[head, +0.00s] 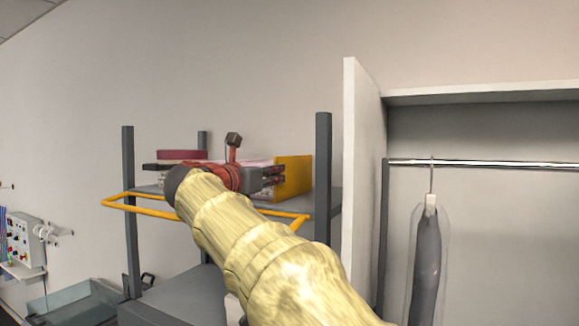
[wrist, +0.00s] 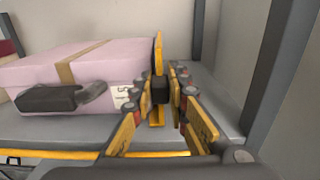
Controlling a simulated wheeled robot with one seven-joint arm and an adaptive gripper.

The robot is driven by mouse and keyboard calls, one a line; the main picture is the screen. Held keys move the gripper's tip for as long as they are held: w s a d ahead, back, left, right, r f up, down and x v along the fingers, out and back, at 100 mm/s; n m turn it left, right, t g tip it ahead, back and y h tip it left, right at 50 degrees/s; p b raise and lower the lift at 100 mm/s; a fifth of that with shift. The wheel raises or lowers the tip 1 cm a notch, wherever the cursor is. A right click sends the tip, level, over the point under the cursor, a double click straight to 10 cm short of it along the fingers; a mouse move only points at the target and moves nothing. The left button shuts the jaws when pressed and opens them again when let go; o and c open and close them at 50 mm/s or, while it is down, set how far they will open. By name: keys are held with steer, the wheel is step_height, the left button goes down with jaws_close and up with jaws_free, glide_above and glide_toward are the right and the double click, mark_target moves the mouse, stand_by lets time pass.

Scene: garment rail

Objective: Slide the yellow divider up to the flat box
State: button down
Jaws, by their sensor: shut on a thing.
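The yellow divider (head: 294,176) stands upright on the shelf at the right end of a pink box. In the wrist view the divider (wrist: 158,54) is seen nearly edge-on, with a black block (wrist: 160,90) on its front. My gripper (wrist: 161,97) is shut on the divider at this block, one finger on each side. The pink flat box (wrist: 105,62), with a tan band and a white label, lies left of the divider. The two look very close; I cannot tell whether they touch. In the head view my gripper (head: 274,179) and arm hide most of the box.
A dark red box (head: 182,154) is at the shelf's left. A dark object (wrist: 50,97) sits before the pink box. Grey posts (head: 323,170) and a yellow front rail (head: 150,210) frame the shelf. Right of the divider the shelf is bare. A wardrobe (head: 362,170) stands at right.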

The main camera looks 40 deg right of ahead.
steer(key=shift+w, duration=0.15)
steer(key=shift+s, duration=0.25)
steer(key=c, duration=2)
jaws_free()
steer(key=shift+w, duration=0.1)
steer(key=v, duration=1.2)
